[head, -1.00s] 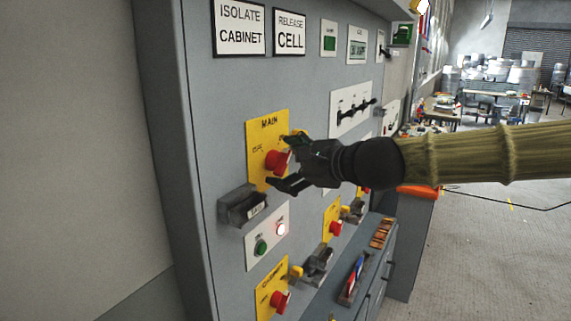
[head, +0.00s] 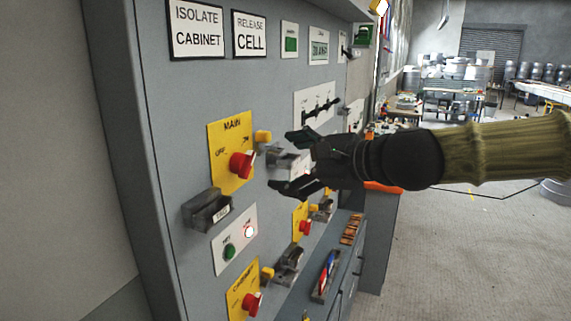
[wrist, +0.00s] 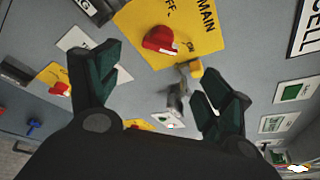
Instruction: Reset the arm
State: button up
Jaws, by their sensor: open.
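My gripper (head: 292,162) is open and empty in front of the grey control panel (head: 180,100), to the right of the red MAIN knob (head: 241,165) and apart from it. The knob sits on a yellow plate marked OFF and ON. In the wrist view my gripper (wrist: 160,85) has its two dark green fingers spread wide. The MAIN knob (wrist: 162,40) shows above and between them. A grey fitting on the panel lies behind the fingers and is partly hidden. My arm reaches in from the right.
Below are a grey holder (head: 206,210), a plate with green and lit red buttons (head: 235,238), and another red knob (head: 251,302). A ledge holds a tray with red and blue items (head: 325,275). Signs (head: 196,30) sit at the top. Floor is open at right.

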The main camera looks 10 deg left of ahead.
notch_tip(320, 180, down, 24)
jog(key=w+d+n+g+h+b, duration=0.1)
jog(key=n+g+h, duration=0.1)
jog(key=h, duration=0.1)
jog(key=s+d+f+n+g+h+b, duration=0.1)
jog(key=s+d+f+h, duration=0.15)
jog(key=f, duration=0.85)
jog(key=s+d+f+n+g+h, duration=0.1)
jog(key=s+d+f, duration=0.25)
jog(key=f, duration=0.85)
jog(key=s+d+f+n+g+h+b, duration=0.1)
jog(key=s+d+f+n, duration=0.4)
jog(key=s+d+f, duration=0.6)
jog(key=s+d+f+n+g+h+b, duration=0.1)
jog(key=s+d+f+n+h, duration=0.4)
jog(key=s+d+f, duration=0.7)
jog(key=s+f+g, duration=0.1)
jog(key=s+f, duration=0.3)
jog(key=f, duration=0.1)
jog(key=shift+s+n+g, duration=0.2)
jog(key=shift+n+g, duration=0.1)
jog(key=shift+g, duration=0.1)
jog(key=shift+d+r, duration=0.1)
